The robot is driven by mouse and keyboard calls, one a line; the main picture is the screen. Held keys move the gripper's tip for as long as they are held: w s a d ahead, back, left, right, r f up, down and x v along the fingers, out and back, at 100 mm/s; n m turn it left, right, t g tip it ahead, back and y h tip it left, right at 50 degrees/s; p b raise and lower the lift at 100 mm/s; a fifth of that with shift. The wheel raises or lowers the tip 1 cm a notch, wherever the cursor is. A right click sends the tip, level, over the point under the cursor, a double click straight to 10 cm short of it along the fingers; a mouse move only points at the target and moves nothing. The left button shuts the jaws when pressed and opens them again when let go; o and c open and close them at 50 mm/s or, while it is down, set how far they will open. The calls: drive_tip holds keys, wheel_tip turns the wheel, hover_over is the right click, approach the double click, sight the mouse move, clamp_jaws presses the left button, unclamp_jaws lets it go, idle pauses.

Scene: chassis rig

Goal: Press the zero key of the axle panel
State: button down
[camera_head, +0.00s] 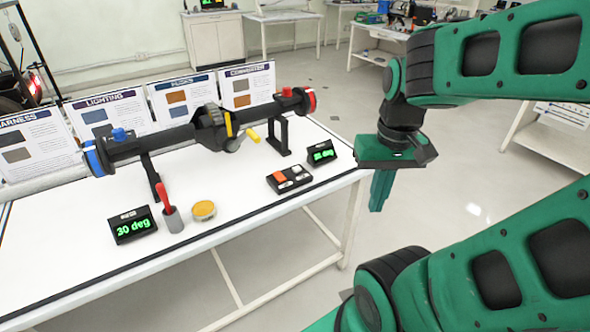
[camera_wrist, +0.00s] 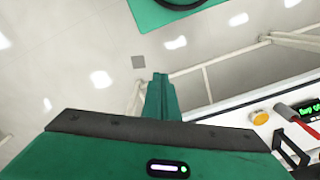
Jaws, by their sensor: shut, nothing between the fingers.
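A small black key panel (camera_head: 290,179) lies near the front right of the white table in the head view. It has an orange key (camera_head: 280,176) and several pale or dark keys; their labels are too small to read. I cannot tell which key is the zero key. The axle (camera_head: 165,138) stands behind it on black stands. My green gripper (camera_head: 380,205) is shut and empty, pointing down. It is right of the panel, beyond the table's right edge and apart from everything. In the wrist view my shut fingers (camera_wrist: 160,88) show over the floor.
A small green-lit display (camera_head: 321,153) stands right of the panel. Poster boards (camera_head: 188,98) stand behind the axle.

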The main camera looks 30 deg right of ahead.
drive_tip(key=w+d+f+n+t, duration=0.15)
drive_tip(key=w+n, duration=0.35)
drive_tip(key=w, duration=0.5)
drive_tip(key=w+d+f+n+t, duration=0.1)
drive_tip(key=w+f+n+t, duration=0.2)
drive_tip(key=w, duration=0.7)
drive_tip(key=n+t+y, duration=0.2)
drive_tip(key=n+t, duration=0.2)
drive_tip(key=n, duration=0.5)
hover_over(299, 169)
drive_tip(key=shift+s+f, duration=0.1)
drive_tip(key=shift+f, duration=0.1)
drive_tip(key=shift+f, duration=0.1)
drive_tip(key=shift+f, duration=4.3)
drive_tip(key=shift+s+f, duration=0.1)
drive_tip(key=shift+f, duration=0.75)
drive_tip(key=shift+r, duration=0.9)
